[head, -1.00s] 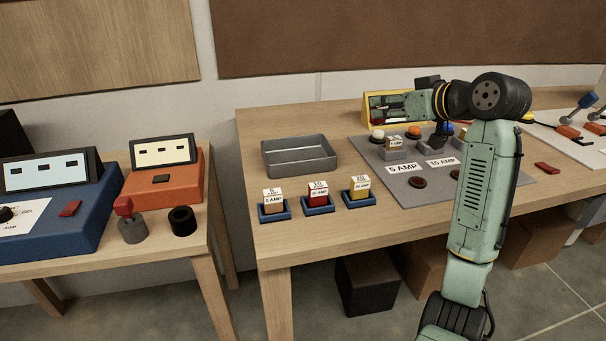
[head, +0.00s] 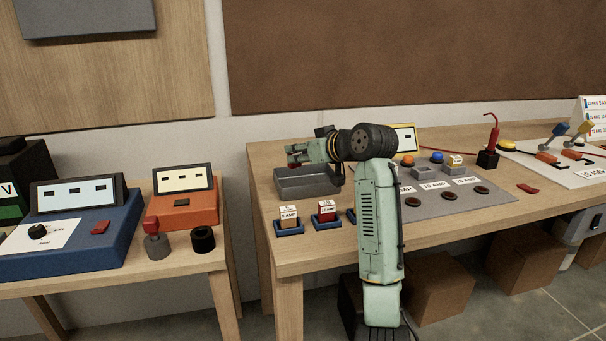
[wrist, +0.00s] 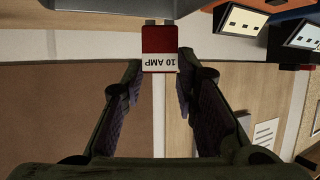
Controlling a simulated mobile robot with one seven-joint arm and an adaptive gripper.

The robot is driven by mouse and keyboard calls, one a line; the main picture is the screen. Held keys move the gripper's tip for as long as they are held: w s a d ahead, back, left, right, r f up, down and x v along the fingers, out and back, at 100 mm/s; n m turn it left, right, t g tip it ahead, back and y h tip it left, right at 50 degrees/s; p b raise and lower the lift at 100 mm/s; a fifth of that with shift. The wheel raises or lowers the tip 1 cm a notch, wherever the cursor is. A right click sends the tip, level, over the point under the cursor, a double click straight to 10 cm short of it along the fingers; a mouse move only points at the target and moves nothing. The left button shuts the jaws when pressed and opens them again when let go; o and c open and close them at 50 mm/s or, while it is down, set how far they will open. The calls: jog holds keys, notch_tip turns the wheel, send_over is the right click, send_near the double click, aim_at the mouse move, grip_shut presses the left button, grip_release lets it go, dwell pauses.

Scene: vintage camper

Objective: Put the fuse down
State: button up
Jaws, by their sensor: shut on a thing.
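A red fuse (wrist: 159,42) with a white label reading 10 AMP shows upside down in the wrist view, between the fingertips of my gripper (wrist: 158,76). My gripper is shut on it. In the head view my gripper (head: 296,157) is held level over the grey metal tray (head: 306,187), at its back left part. The gap between the fuse and the tray is hard to judge. The tray's inside is partly hidden by my arm.
Fuses stand in blue holders at the table's front edge: a 5 AMP one (head: 289,217) and a red one (head: 327,212); my arm hides more to the right. A grey board (head: 470,202) with buttons and sockets lies right. An orange device (head: 185,207) stands on the left table.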

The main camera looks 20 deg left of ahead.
jog(key=shift+f+p, duration=0.4)
jog(key=shift+f, duration=2.1)
jog(key=shift+f, duration=0.15)
jog(key=shift+f, duration=0.1)
jog(key=o, duration=0.9)
jog(key=shift+o, duration=0.2)
jog(key=shift+r, duration=0.35)
jog(key=b+v, duration=0.2)
jog(key=v, duration=1)
jog(key=shift+s+f+b, duration=0.15)
jog(key=shift+f+b, duration=0.05)
jog(key=shift+b, duration=0.1)
